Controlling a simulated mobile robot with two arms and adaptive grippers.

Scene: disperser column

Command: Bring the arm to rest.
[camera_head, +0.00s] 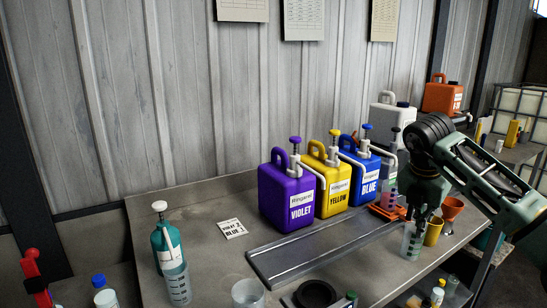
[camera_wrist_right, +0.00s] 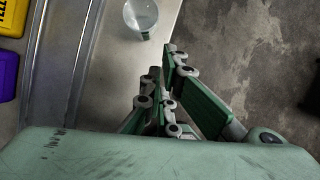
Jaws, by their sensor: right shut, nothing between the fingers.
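My right arm comes in from the right in the head view. My right gripper (camera_head: 421,212) points down near the right end of the bench, shut and empty. In the right wrist view its green and grey fingers (camera_wrist_right: 162,78) show with nothing held. A clear beaker (camera_head: 411,243) stands on the bench just below the gripper in the head view. A clear beaker also shows in the wrist view (camera_wrist_right: 141,20), apart from the fingers. My left gripper is not in view.
Violet (camera_head: 287,195), yellow (camera_head: 331,185) and blue (camera_head: 363,175) pump canisters stand along the bench (camera_head: 195,205). A yellow cup (camera_head: 433,232) and an orange funnel (camera_head: 452,208) are close to the gripper. A metal tray (camera_head: 285,262) lies in front of the canisters.

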